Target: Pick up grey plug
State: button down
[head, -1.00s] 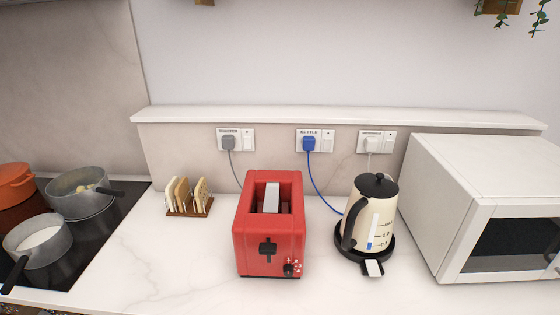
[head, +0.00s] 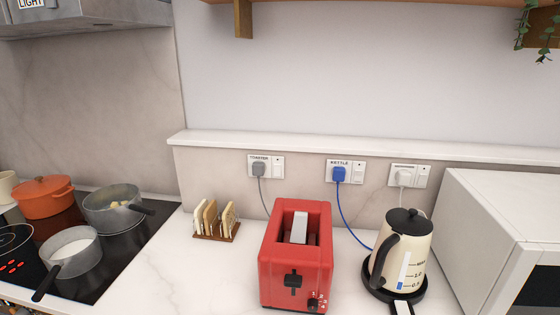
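The grey plug (head: 259,169) sits in the wall socket (head: 266,166) labelled TOASTER, left of the other sockets. Its grey cord (head: 263,196) hangs down the wall and passes behind the red toaster (head: 296,260). The toaster stands on the counter below and slightly right of the plug. My gripper does not show in the head view.
A blue plug (head: 338,174) and a white plug (head: 403,177) sit in sockets to the right. A toast rack (head: 216,220), a cream kettle (head: 406,248) and a white microwave (head: 490,230) stand on the counter. Pots sit on the hob (head: 120,245). A ledge (head: 300,144) runs above the sockets.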

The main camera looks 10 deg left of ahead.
aim_at(258, 167)
jog(key=i+j, duration=0.25)
jog(key=j, duration=0.15)
jog(key=i+j, duration=0.25)
jog(key=j, duration=0.15)
jog(key=i+j, duration=0.25)
jog(key=j, duration=0.2)
jog(key=i+j, duration=0.25)
jog(key=j, duration=0.15)
jog(key=i+j, duration=0.25)
jog(key=j, duration=0.15)
jog(key=z, duration=0.05)
